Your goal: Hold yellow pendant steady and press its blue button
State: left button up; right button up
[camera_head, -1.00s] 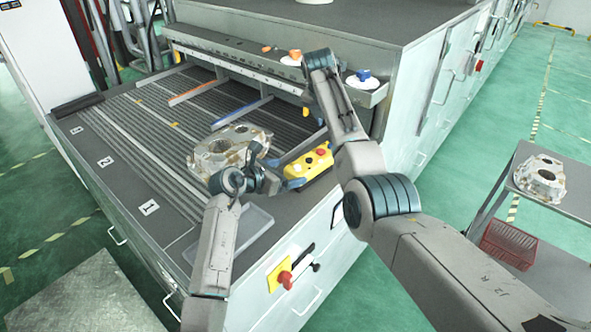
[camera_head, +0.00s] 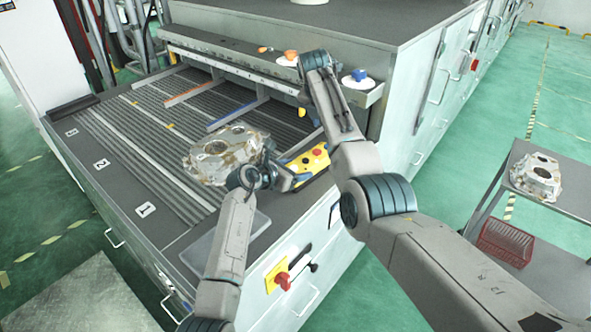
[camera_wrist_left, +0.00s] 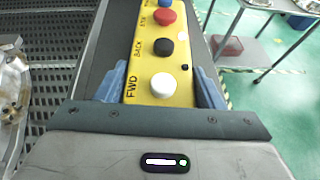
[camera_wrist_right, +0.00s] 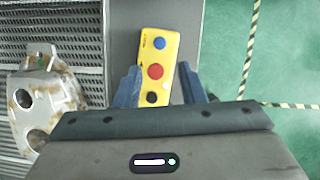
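The yellow pendant (camera_head: 308,161) lies near the right edge of the grey bed. In the left wrist view the pendant (camera_wrist_left: 150,63) shows a white, a black and a red button, with the blue button (camera_wrist_left: 166,3) at the top edge. My left gripper (camera_head: 287,178) is at the pendant's near end, its open fingers (camera_wrist_left: 162,88) on either side of it; contact is unclear. The right wrist view shows the pendant (camera_wrist_right: 147,52) with its blue button (camera_wrist_right: 160,42) beyond my right gripper's open, empty fingers (camera_wrist_right: 160,88). The right fingers are hidden in the head view.
A casting (camera_head: 222,155) lies on the slatted bed left of my left gripper. A clear tray (camera_head: 222,238) is in front. A red-and-yellow switch (camera_head: 281,274) is on the machine's side. Another casting (camera_head: 537,176) stands on a cart at right.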

grip_shut()
dwell(1.6)
